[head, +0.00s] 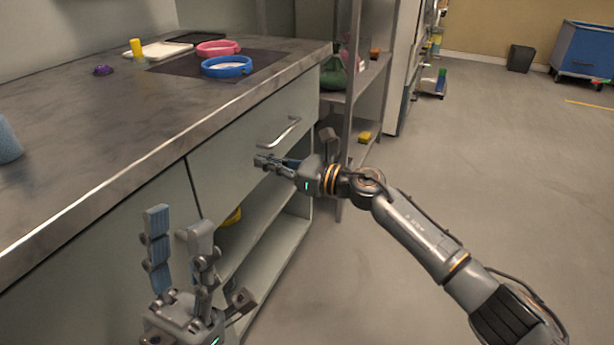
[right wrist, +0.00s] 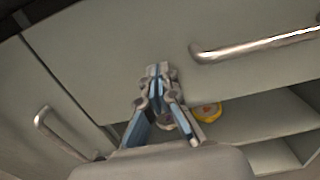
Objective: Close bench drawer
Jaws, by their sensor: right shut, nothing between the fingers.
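The bench drawer (head: 235,146) is a pale grey-green front under the worktop, with a metal bar handle (head: 279,132). It looks about flush with the bench, and I see no clear gap above it. My right gripper (head: 262,161) is shut and empty, its tips at the drawer front, below and left of the handle. Whether they touch is unclear. In the right wrist view the shut fingertips (right wrist: 158,70) lie over the drawer front (right wrist: 120,45), left of its handle (right wrist: 255,45). My left gripper (head: 180,235) is open and empty in front of the bench, lower left.
The worktop (head: 110,120) holds a blue ring (head: 227,67), a pink ring (head: 218,48) and a yellow cylinder (head: 136,47). Open shelves (head: 265,235) lie below the drawer, with a yellow item (head: 232,217). A metal rack (head: 352,90) stands beyond.

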